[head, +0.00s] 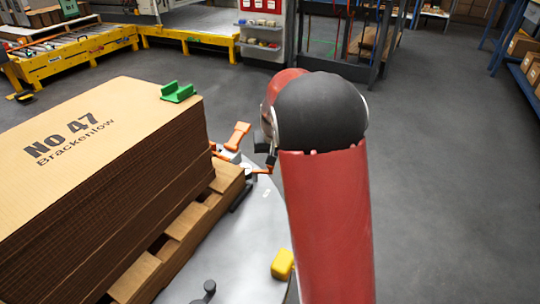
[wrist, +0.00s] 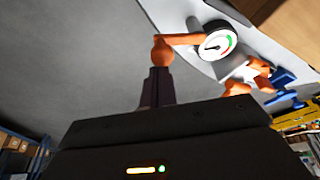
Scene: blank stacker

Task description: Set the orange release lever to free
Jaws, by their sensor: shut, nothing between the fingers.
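An orange lever with a rounded knob (wrist: 163,51) reaches left from beside a round dial (wrist: 213,42) in the wrist view. A thin orange bar, likely this lever, shows in the head view (head: 262,171), partly hidden by my gripper. My gripper (wrist: 160,73) is shut and empty, its dark fingertips right at the knob; I cannot tell whether they touch. In the head view my gripper (head: 269,160) is mostly hidden behind my red arm. A second orange handle (head: 238,135) stands on the grey deck just left of it. No lever marking is readable.
A tall cardboard stack (head: 105,165) on a wooden pallet (head: 150,275) stands close at the left, with a green bracket (head: 178,92) on top. A yellow block (head: 283,264) sits on the grey deck (head: 235,255). The floor at the right is clear.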

